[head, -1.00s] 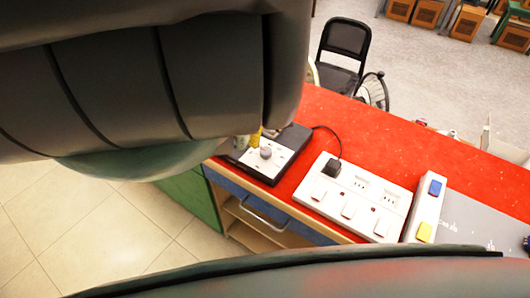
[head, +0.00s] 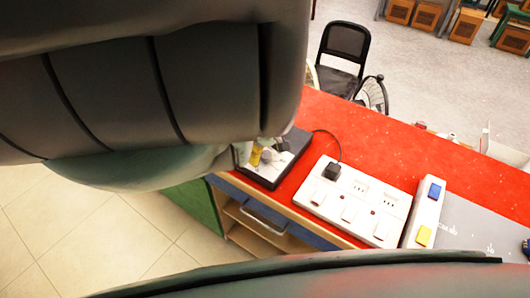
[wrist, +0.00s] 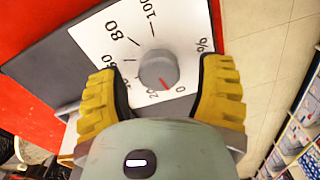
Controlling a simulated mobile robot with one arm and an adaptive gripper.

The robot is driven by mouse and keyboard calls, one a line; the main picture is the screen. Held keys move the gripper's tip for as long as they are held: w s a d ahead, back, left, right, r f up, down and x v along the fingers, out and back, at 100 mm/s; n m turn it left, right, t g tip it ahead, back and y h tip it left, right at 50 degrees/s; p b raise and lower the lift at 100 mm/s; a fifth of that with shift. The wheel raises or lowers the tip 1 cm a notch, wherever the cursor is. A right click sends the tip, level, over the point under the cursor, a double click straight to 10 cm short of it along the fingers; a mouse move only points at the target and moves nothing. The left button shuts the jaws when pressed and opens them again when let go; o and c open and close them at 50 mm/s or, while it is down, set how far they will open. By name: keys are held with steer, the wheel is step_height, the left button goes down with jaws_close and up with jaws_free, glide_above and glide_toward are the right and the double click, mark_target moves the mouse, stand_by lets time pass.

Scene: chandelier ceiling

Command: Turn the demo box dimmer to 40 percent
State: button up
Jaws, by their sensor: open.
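The demo box (head: 272,172) is a dark box with a white scale plate (wrist: 112,38) at the left end of the red counter. Its grey round dimmer knob (wrist: 158,69) shows a red mark at its lower edge, near the 0 and 20 end of the scale. In the head view the knob (head: 267,156) is partly hidden. My gripper (wrist: 163,82) is open, with its yellow fingers on either side of the knob and gaps between them and it. In the head view one yellow fingertip (head: 256,155) shows beside the knob; my arm hides the rest.
A white socket strip (head: 352,198) with a black plug (head: 332,171) stands right of the box, with a cable behind. A switch unit with blue and yellow buttons (head: 424,213) is farther right. Red counter (head: 380,150) behind them is clear. A black chair (head: 342,55) stands beyond.

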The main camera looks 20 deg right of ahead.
steer(key=shift+o, duration=0.3)
jaws_close()
stand_by(0.3)
steer(key=c, duration=1.2)
jaws_free()
steer(key=m+b, duration=0.1)
steer(key=m, duration=0.2)
steer(key=shift+f, duration=0.1)
steer(key=m+b, duration=0.1)
steer(key=m, duration=0.3)
steer(key=shift+d, duration=0.15)
jaws_close()
steer(key=m+b, duration=0.1)
steer(key=m, duration=0.4)
steer(key=shift+d+m+b, duration=0.1)
steer(key=shift+m+b, duration=0.2)
steer(key=shift+m, duration=1.5)
